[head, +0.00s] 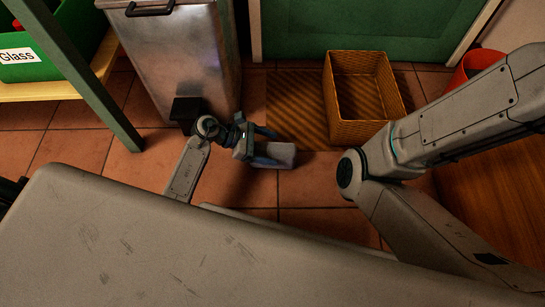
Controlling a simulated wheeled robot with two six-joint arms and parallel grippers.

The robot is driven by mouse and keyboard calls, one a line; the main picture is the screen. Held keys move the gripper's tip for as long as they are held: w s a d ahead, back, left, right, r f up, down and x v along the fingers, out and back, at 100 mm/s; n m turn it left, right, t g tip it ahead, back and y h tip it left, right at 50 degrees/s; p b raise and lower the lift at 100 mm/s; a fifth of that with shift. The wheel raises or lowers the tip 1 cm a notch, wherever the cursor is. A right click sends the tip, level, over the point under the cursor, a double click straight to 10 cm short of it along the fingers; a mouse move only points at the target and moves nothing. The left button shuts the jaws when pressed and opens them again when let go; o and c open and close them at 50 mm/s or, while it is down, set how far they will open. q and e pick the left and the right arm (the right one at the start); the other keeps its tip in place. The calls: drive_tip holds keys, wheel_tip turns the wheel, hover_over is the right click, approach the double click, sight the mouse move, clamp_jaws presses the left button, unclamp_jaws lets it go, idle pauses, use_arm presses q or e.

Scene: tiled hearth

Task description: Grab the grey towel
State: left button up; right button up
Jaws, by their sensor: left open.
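A grey towel (283,153), seen as a small pale bundle, lies low over the tiled floor near the middle of the head view. My left gripper (272,149) reaches it from the left. Its two bluish fingers are apart, one at the far side and one at the near side of the towel, and the towel's left part is between or under them. I cannot tell whether the fingers touch it. My right arm comes in from the right, but its gripper is out of view.
A wicker basket (336,100) stands behind the towel to the right, by a brown mat (290,100). A metal bin (177,55) with a black pedal stands at the back left. A green shelf leg (85,80) is further left. A red bucket (460,76) is partly hidden behind my right arm.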

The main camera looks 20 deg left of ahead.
use_arm(q)
drive_tip(key=c, duration=1.5)
drive_tip(key=shift+r, duration=0.1)
drive_tip(key=shift+r, duration=0.1)
